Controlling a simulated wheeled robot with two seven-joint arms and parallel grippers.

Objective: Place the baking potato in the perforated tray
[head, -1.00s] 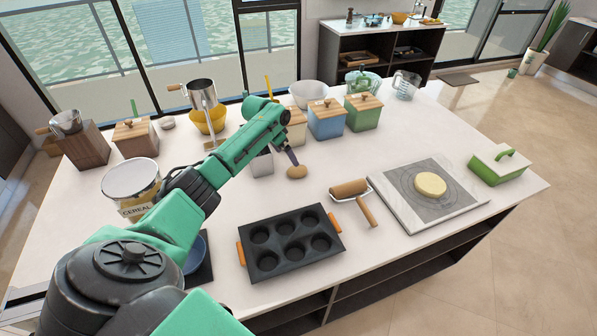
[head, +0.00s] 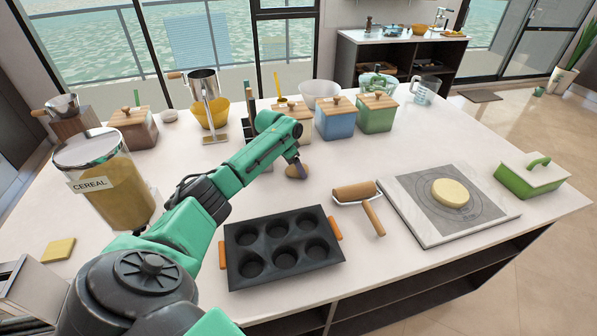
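The baking potato (head: 293,173), a small brown oval, lies on the white counter behind the dark tray. My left gripper (head: 302,168) points down right at the potato and partly overlaps it. Its fingertips are small and dark, so I cannot tell whether they are open or shut, or touching the potato. The dark tray (head: 265,246) with several round cups and orange end handles sits nearer on the counter; I see no perforations in it. Its cups look empty. My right gripper is not in view.
A rolling tool (head: 356,192) and a board with a dough disc (head: 450,193) lie to the right. Wooden-lidded canisters (head: 336,121) stand behind the potato. A cereal jar (head: 112,190) stands left of my arm. The counter between potato and tray is mostly clear.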

